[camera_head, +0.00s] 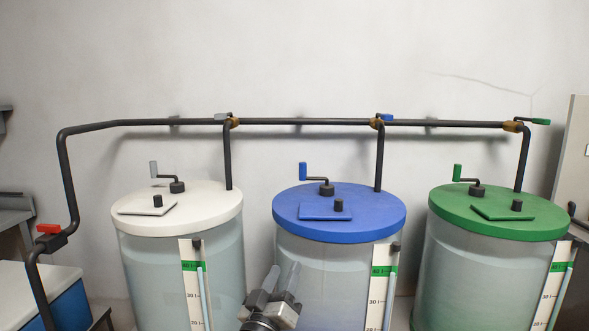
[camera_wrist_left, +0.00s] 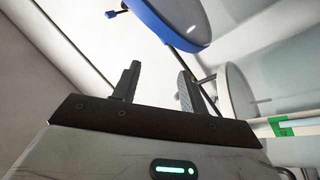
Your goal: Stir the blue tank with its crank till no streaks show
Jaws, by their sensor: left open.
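The blue tank (camera_head: 320,265) stands in the middle with a blue lid (camera_head: 365,213) on it. Its crank (camera_head: 304,172), with an upright blue handle, rises from the back left of the lid. The liquid inside looks pale bluish; I cannot make out streaks clearly. My left gripper (camera_head: 283,282) is in front of the tank's lower left side, below the lid, fingers up, open and empty. In the left wrist view the gripper (camera_wrist_left: 160,88) has its fingers apart, and the blue lid (camera_wrist_left: 185,22) shows beyond them. My right gripper is not in view.
A white-lidded tank (camera_head: 180,221) stands to the left and a green-lidded tank (camera_head: 450,228) to the right, each with a crank. A dark pipe (camera_head: 300,121) runs behind and above, with drops to each lid. A level gauge (camera_head: 377,290) stands at the blue tank's front right.

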